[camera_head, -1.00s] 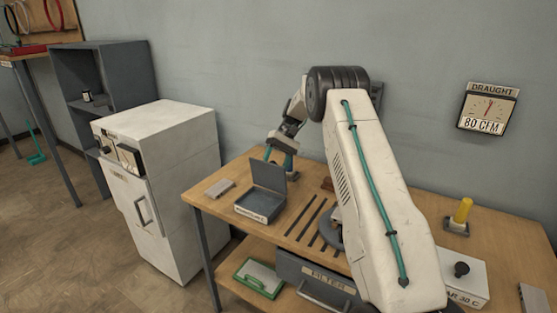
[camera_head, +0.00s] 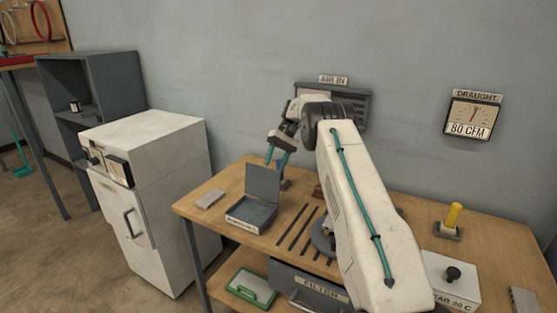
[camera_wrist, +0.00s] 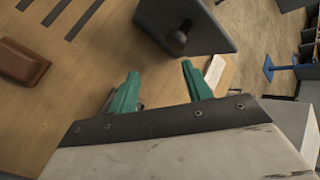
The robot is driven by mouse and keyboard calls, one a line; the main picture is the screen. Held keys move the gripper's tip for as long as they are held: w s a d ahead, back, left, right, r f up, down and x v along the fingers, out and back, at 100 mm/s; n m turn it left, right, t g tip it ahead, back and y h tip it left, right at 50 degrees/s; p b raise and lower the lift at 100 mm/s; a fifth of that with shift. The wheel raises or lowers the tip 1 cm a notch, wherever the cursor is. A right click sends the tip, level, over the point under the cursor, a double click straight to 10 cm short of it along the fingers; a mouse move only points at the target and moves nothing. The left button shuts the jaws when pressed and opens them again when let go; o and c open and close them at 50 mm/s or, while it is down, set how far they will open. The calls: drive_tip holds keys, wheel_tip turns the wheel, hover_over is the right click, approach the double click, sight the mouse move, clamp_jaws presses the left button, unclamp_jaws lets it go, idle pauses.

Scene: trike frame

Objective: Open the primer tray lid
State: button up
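The primer tray (camera_head: 240,222) is a grey box with a label on its front, on the wooden table's left part. Its lid (camera_head: 263,182) stands up at the tray's back edge, and the tray's inside shows. My gripper (camera_head: 277,160) is behind the lid, fingers pointing down, partly hidden by it. In the wrist view my gripper (camera_wrist: 158,88) has its two teal fingers apart with nothing between them. The dark lid (camera_wrist: 215,35) with a round knob (camera_wrist: 179,40) is beyond the fingertips. I cannot see the fingers touching it.
A small grey block (camera_head: 210,199) lies left of the tray. Slots (camera_head: 298,228) and a brown block (camera_wrist: 22,62) are to its right. A white cabinet (camera_head: 150,150) stands left of the table (camera_head: 200,220). A yellow-handled item (camera_head: 453,218) is far right.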

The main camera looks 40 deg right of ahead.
drive_tip(key=shift+w+d+r, duration=0.15)
drive_tip(key=shift+w+d, duration=0.15)
drive_tip(key=shift+d, duration=0.4)
drive_tip(key=shift+r, duration=0.1)
drive_tip(key=s+a+r, duration=0.2)
drive_tip(key=s, duration=0.5)
drive_tip(key=s+a+r, duration=0.2)
drive_tip(key=s+a, duration=0.1)
drive_tip(key=s, duration=0.5)
drive_tip(key=shift+r, duration=0.4)
drive_tip(key=shift+s, duration=0.1)
